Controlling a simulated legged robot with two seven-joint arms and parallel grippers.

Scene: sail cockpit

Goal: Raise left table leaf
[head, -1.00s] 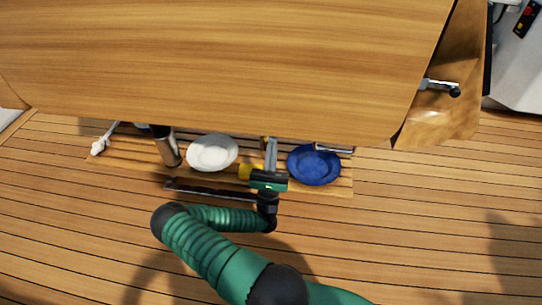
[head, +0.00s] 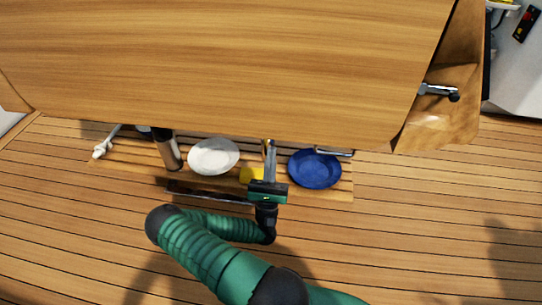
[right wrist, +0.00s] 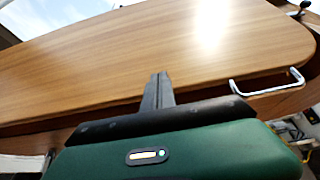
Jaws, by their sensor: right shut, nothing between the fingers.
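The wooden table leaf (head: 220,70) spans the upper part of the head view. In the right wrist view the leaf (right wrist: 150,50) shows as a broad panel, its near edge running behind my fingers. My right gripper (head: 269,150) is shut and empty, its fingertips by the leaf's lower edge in the head view; I cannot tell if they touch it. It also shows in the right wrist view (right wrist: 158,85), with fingers together. A metal handle (right wrist: 266,80) sits at the right of the leaf's edge there. My left gripper is not in view.
Below the leaf's edge lie a white plate (head: 213,156), a blue plate (head: 314,169), a metal cylinder (head: 170,152) and a yellow item (head: 251,175). A lever (head: 440,91) sticks out at the right. The plank floor (head: 430,220) at lower right is clear.

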